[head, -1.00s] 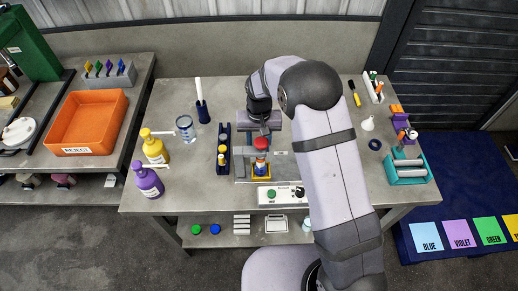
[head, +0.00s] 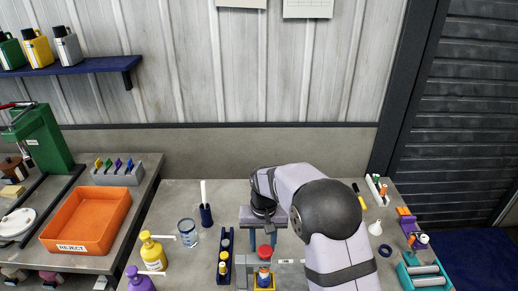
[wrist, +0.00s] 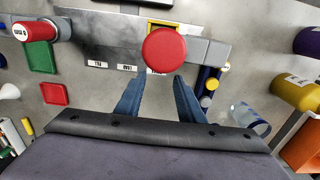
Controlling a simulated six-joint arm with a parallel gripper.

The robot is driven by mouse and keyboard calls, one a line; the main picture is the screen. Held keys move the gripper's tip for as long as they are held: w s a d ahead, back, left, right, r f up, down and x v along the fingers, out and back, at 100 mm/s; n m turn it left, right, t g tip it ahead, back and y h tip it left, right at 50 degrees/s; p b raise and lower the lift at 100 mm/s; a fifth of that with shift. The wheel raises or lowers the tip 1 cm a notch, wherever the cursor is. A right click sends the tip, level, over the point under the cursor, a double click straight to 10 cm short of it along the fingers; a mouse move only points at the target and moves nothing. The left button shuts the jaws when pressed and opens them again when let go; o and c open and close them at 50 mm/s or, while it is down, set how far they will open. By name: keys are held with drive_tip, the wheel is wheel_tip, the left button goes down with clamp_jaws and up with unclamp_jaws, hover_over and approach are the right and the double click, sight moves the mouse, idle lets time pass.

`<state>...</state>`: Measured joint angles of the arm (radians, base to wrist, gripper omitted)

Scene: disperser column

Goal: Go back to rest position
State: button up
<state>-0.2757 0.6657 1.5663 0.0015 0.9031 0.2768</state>
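My gripper (wrist: 157,85) shows in the wrist view as two blue fingers standing apart, with nothing between them. A round red knob (wrist: 165,50) lies just past the fingertips; whether they touch cannot be told. The red knob (head: 265,252) shows below that block, above a yellow-edged holder (head: 264,283).
A blue rack (head: 225,262) with yellow-topped vials, a glass beaker (head: 187,233) and yellow (head: 152,252) and violet bottles stand left. An orange reject tray (head: 87,220) is further left. A teal rack (head: 423,272) and white funnel (head: 375,228) are right.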

drive_tip(key=s+d+r+t+p, duration=0.2)
drive_tip(key=d+r+p, duration=0.15)
drive_tip(key=r, duration=0.55)
drive_tip(key=s+d+f+b, duration=0.1)
drive_tip(key=s+d, duration=0.2)
drive_tip(key=s, duration=0.4)
drive_tip(key=s+d+f+g+b, duration=0.1)
drive_tip(key=s+d+f, duration=0.1)
drive_tip(key=s, duration=0.5)
drive_tip(key=s+d+f+g+b, duration=0.1)
drive_tip(key=s+d+f+b, duration=0.1)
drive_tip(key=s+d, duration=0.2)
drive_tip(key=s, duration=0.3)
drive_tip(key=shift+s+d, duration=0.25)
drive_tip(key=shift+s, duration=0.1)
